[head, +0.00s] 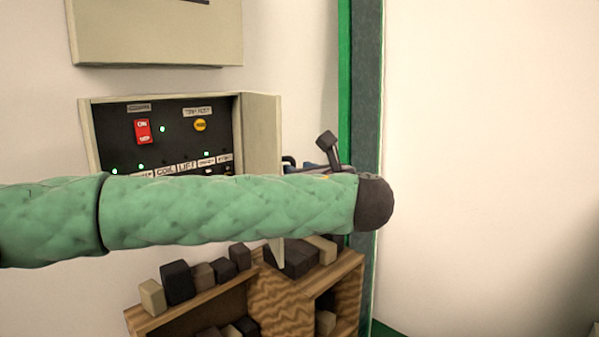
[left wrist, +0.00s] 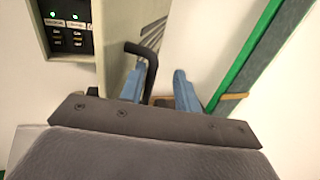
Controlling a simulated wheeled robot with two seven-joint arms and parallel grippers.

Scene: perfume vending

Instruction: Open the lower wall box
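The lower wall box (head: 88,125) is on the wall in the head view. Its door (head: 262,140) stands swung out to the right, and the black panel (head: 170,110) inside shows; my left arm covers its lower part. In the left wrist view the door (left wrist: 115,35) has slots and a black bent handle (left wrist: 150,62). My left gripper (left wrist: 160,85) has its blue fingers apart at the handle. The handle's downward part lies between them, close to the left finger; I cannot tell whether they touch. In the head view my left gripper (head: 305,168) is mostly hidden behind my arm. My right gripper is not in view.
Another wall box (head: 155,40) hangs above. A wooden shelf (head: 275,295) with several small blocks stands below my left arm. A green and grey post (head: 366,90) rises right of the door, with pale bare wall (head: 490,150) beyond it.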

